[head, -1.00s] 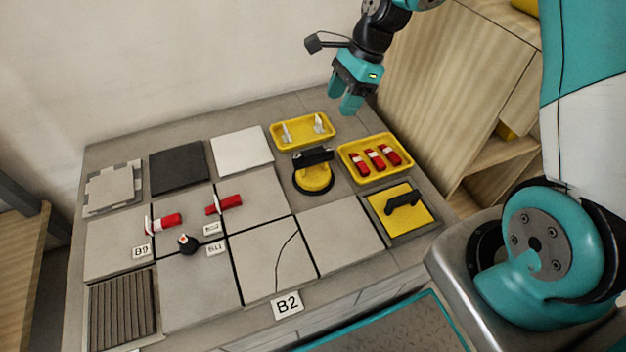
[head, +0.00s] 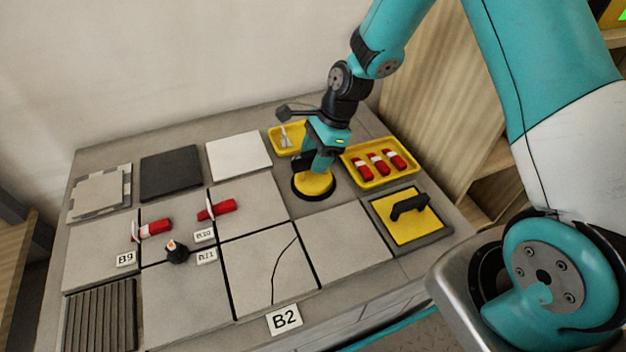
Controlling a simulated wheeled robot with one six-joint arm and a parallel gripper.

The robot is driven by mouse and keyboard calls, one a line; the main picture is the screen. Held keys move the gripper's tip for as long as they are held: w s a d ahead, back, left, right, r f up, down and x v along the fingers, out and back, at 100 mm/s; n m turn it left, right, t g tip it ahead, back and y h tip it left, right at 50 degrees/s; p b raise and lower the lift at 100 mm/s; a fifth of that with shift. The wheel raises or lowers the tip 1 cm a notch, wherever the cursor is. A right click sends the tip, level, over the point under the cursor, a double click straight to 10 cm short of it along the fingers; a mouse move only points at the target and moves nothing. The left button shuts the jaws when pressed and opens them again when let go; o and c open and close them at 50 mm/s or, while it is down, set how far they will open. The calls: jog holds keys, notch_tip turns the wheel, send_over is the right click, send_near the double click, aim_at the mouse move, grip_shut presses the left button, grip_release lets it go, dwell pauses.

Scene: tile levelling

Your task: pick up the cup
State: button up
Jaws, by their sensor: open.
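The cup is a round yellow suction cup (head: 314,185) with a black rim, standing on the grey table to the left of the tray of red wedges. Its black handle (head: 300,163) is partly hidden behind my gripper. My gripper (head: 314,170) is teal, points down and is open, with its fingers right at the handle in the picture. I cannot tell whether the fingers are around the handle or touching it.
A yellow tray (head: 352,178) with red wedges (head: 378,162) stands close on the right. Another yellow tray (head: 275,139) is behind, partly covered by my gripper. A yellow float with black handle (head: 412,225) lies front right. Tiles (head: 352,241) cover the left and front.

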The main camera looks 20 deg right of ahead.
jog(key=shift+x, duration=0.8)
jog(key=shift+r, duration=0.1)
jog(key=shift+c, duration=0.4)
grip_shut()
